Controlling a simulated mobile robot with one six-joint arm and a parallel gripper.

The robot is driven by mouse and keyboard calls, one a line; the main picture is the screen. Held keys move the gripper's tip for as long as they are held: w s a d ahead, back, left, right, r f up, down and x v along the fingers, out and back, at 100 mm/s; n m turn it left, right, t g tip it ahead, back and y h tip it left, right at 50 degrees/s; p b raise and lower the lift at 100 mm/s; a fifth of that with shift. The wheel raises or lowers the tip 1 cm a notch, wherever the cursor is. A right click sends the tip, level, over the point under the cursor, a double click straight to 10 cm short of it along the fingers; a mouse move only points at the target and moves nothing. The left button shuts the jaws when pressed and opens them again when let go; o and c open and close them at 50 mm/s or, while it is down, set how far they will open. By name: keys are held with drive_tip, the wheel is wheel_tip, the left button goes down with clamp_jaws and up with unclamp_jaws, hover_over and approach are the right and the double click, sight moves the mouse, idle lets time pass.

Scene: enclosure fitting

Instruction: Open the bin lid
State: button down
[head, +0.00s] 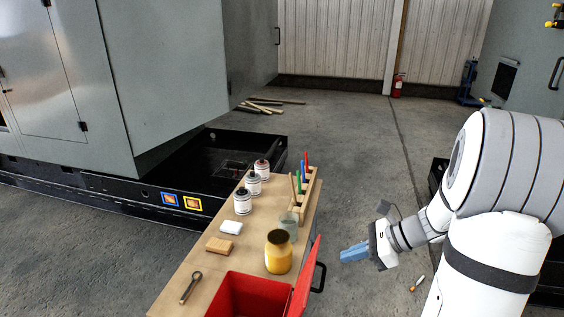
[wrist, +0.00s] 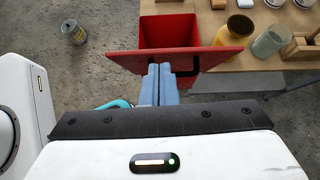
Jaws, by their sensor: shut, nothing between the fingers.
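The red bin (head: 240,296) stands at the near end of the wooden table, and I see into its empty-looking inside. Its red lid (head: 303,283) stands steeply raised along the bin's right side, with a black handle (head: 319,277) on its outer face. In the wrist view the bin (wrist: 166,30) shows open behind the lid (wrist: 135,60), and the fingers partly hide the handle (wrist: 187,72). My gripper (head: 345,255) has its blue fingers shut and empty, to the right of the handle with a small gap in the head view. The fingertips (wrist: 160,68) overlap the lid in the wrist view.
On the table (head: 190,260) are a yellow jar (head: 278,254), a glass (head: 288,225), a sponge (head: 219,245), a white block (head: 231,228), several small jars and a pen rack (head: 306,192). A can (wrist: 73,32) stands on the floor. Floor right of the table is mostly clear.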

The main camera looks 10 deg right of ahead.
drive_tip(key=s+a+r+n+h, duration=0.3)
drive_tip(key=s+n, duration=0.4)
drive_tip(key=n, duration=0.3)
drive_tip(key=s+a+r+n+g+h, duration=0.1)
drive_tip(key=s+a+r+n+h, duration=0.2)
drive_tip(key=n, duration=0.7)
drive_tip(key=s+a+h, duration=0.2)
drive_tip(key=s+h, duration=0.1)
drive_tip(key=s, duration=0.1)
drive_tip(key=shift+s+r+b, duration=0.25)
drive_tip(key=shift+s+b, duration=0.05)
drive_tip(key=shift+b, duration=0.1)
drive_tip(key=c, duration=2.2)
unclamp_jaws()
drive_tip(key=shift+s+r+n+t+h, duration=0.3)
drive_tip(key=shift+s+n, duration=0.1)
drive_tip(key=shift+n, duration=0.5)
drive_tip(key=c, duration=2)
unclamp_jaws()
drive_tip(key=o, duration=0.5)
drive_tip(key=shift+a, duration=0.15)
